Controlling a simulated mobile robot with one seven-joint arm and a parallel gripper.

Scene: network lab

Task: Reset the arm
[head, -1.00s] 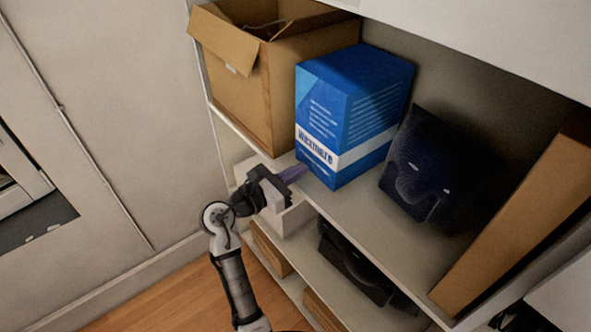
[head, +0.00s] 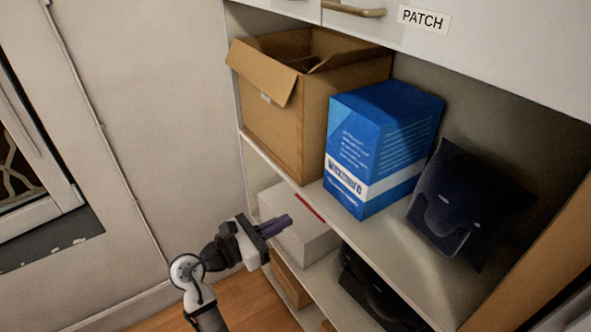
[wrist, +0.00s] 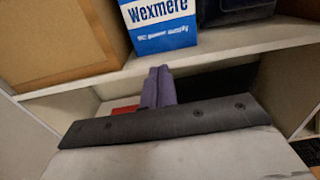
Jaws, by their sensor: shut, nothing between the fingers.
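My gripper (head: 279,226) is in front of the shelf unit in the head view, just outside the front edge of the middle shelf (head: 312,196). Its purple fingers are together with nothing between them, and they also show in the wrist view (wrist: 159,88). The fingers point toward the shelves, below the blue Wexmere box (head: 378,150). In the wrist view the blue box (wrist: 160,25) stands above and beyond the fingertips. My arm comes up from the bottom of the head view.
An open cardboard box (head: 290,105) stands left of the blue box, and a dark object (head: 452,205) stands right. A white box (head: 300,232) sits on the lower shelf behind my gripper. A drawer labelled PATCH (head: 424,19) is above. Open floor (head: 190,308) shows at lower left.

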